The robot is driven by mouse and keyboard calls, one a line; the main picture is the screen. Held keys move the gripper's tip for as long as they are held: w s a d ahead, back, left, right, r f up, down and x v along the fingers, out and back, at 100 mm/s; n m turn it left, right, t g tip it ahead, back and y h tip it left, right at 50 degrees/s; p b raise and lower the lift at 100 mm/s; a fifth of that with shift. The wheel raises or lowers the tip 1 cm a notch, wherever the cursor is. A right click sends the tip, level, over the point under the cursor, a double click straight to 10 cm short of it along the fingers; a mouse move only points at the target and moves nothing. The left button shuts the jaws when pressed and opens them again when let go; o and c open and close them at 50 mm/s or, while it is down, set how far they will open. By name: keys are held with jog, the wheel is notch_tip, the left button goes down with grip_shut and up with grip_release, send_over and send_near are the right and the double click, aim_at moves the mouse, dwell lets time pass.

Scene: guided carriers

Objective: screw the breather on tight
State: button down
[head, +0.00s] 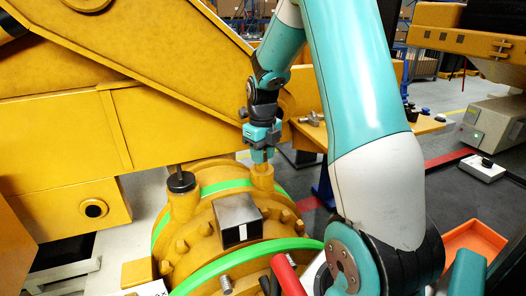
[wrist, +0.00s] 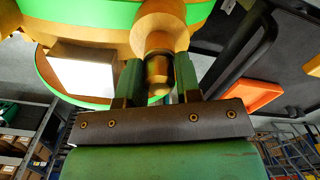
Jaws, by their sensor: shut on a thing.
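My gripper (head: 262,152) points down over a yellow boss (head: 262,180) on top of the round yellow housing (head: 200,243). In the wrist view my gripper (wrist: 158,82) has its two green fingers on either side of a small brass-coloured fitting, which looks like the breather (wrist: 158,68). It is shut on this fitting. The fitting is in line with the boss (wrist: 160,22) and appears to meet it; the thread is hidden, so I cannot tell how tightly it sits. In the head view the fingers mostly hide the fitting.
A black-capped fitting (head: 181,181) stands on another boss to the left. A dark box (head: 238,219) with a white mark sits on the housing's front. Large yellow beams (head: 170,45) rise close behind and left. An orange tray (head: 474,243) lies at the right.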

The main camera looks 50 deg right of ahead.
jog(key=c, duration=1.2)
grip_release()
jog(key=shift+w+r+m, duration=0.1)
jog(key=shift+r+m, duration=0.1)
jog(key=shift+m, duration=0.2)
jog(key=o, duration=0.5)
jog(key=shift+f, duration=0.1)
jog(key=shift+c, duration=0.2)
notch_tip(320, 180, up, 18)
jog(key=b, duration=0.3)
jog(key=shift+f, duration=0.25)
